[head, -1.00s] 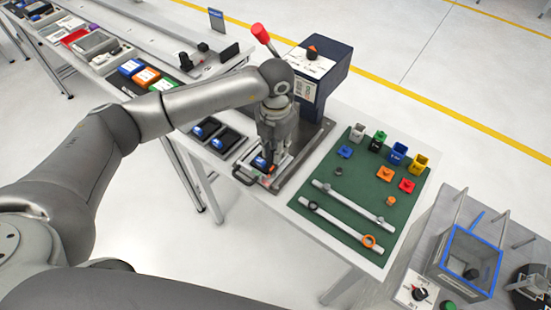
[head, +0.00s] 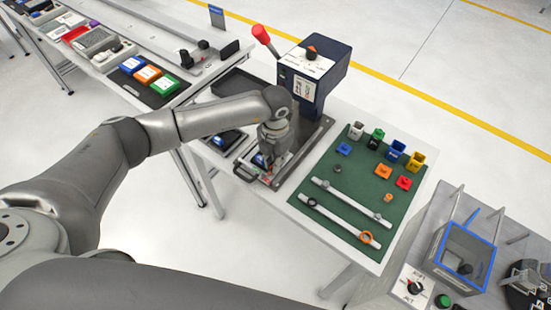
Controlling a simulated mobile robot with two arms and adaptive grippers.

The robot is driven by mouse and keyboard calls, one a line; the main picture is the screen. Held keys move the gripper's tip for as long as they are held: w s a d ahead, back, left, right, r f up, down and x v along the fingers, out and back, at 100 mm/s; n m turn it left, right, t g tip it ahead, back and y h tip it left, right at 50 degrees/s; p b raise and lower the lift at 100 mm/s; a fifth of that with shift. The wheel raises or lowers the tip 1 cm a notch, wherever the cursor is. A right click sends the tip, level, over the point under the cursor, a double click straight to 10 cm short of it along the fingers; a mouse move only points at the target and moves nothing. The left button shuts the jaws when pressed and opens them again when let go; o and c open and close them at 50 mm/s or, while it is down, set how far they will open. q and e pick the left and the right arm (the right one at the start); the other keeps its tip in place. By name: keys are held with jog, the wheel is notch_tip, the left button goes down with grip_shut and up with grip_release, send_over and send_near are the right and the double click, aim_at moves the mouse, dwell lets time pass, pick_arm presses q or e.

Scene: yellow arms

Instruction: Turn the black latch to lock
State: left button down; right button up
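My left gripper (head: 267,163) points down at the metal fixture in front of the dark blue machine. Its fingers are small and partly hidden, so I cannot tell whether they are open or shut. A blue and black piece (head: 259,159) shows beside the fingertips, in the fixture. A black handle (head: 243,173) sticks out at the fixture's front left edge. I cannot tell for sure which part is the latch. A black knob with a red mark (head: 414,287) sits on a white labelled panel at the lower right. My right gripper is not in view.
The dark blue machine (head: 313,75) has a red-tipped lever (head: 261,35) and a knob on top. A green mat (head: 357,185) with coloured blocks and two white rails lies right of the fixture. A blue-edged clear box (head: 466,258) stands at the lower right.

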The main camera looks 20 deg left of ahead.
pick_arm(q)
jog(key=shift+f+m+b, duration=0.1)
jog(key=shift+m+b, duration=0.4)
jog(key=shift+b, duration=0.35)
jog(key=m+b, duration=0.4)
jog(key=b, duration=0.2)
jog(key=m+b, duration=0.5)
jog(key=b, duration=0.1)
jog(key=m+b, duration=0.4)
jog(key=b, duration=0.2)
jog(key=shift+s+d+f+m, duration=0.1)
jog(key=shift+s+d+m, duration=0.25)
jog(key=shift+s+m, duration=0.05)
jog(key=shift+s+r+m+b, duration=0.1)
jog(key=shift+m+b, duration=0.65)
jog(key=shift+m, duration=0.05)
jog(key=shift+s+r+m+b, duration=0.1)
jog(key=shift+m+b, duration=0.6)
jog(key=shift+m, duration=0.1)
jog(key=c, duration=1.8)
grip_release()
jog(key=shift+o, duration=0.2)
jog(key=shift+r, duration=0.15)
notch_tip(320, 180, up, 12)
